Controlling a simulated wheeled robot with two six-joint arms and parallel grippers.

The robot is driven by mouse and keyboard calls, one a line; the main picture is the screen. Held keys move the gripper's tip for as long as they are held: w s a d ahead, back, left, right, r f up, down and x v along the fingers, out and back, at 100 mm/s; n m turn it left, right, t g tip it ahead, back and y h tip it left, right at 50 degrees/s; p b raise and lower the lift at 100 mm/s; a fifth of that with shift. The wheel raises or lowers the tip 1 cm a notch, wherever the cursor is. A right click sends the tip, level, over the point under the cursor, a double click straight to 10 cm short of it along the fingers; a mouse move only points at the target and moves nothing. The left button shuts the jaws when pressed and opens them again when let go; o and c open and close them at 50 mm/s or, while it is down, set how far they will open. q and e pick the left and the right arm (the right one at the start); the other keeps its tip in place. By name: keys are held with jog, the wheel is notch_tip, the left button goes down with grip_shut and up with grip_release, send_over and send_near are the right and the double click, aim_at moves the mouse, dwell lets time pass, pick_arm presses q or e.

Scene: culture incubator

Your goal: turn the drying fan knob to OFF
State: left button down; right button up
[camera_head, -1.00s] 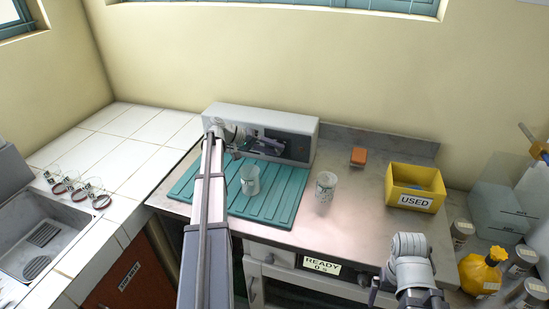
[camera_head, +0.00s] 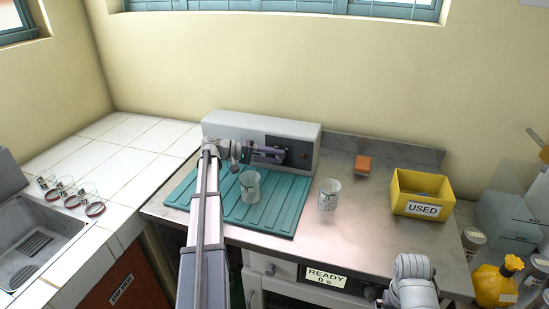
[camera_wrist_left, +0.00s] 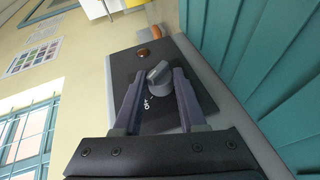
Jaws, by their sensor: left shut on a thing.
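The drying fan knob (camera_wrist_left: 160,75) is a grey round dial with a raised grip on a dark panel (camera_wrist_left: 202,97), seen in the left wrist view. A small white label is printed beside it, but I cannot read it surely. An amber lamp (camera_wrist_left: 143,52) sits on the panel past the knob. My left gripper (camera_wrist_left: 160,74) is shut on the knob, one dark finger on each side. In the head view, my left gripper (camera_head: 283,154) reaches the front panel of the grey-white unit (camera_head: 245,124); the knob is hard to make out there. Only part of my right arm shows.
A teal ribbed mat (camera_head: 273,221) lies before the unit, with a glass beaker (camera_head: 250,187) on it. Glassware stands by the sink at left.

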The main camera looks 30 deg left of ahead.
pick_arm(q)
jog(key=shift+c, duration=2.4)
grip_release()
jog(key=p+v, duration=0.1)
jog(key=v, duration=0.5)
jog(key=shift+s+a+p, duration=0.15)
jog(key=shift+a+p, duration=0.1)
jog(key=shift+p, duration=0.05)
jog(key=shift+s+a+r, duration=0.15)
jog(key=shift+s+a, duration=0.3)
jog(key=shift+a, duration=0.05)
jog(key=shift+w+d, duration=0.1)
jog(key=shift+d, duration=0.05)
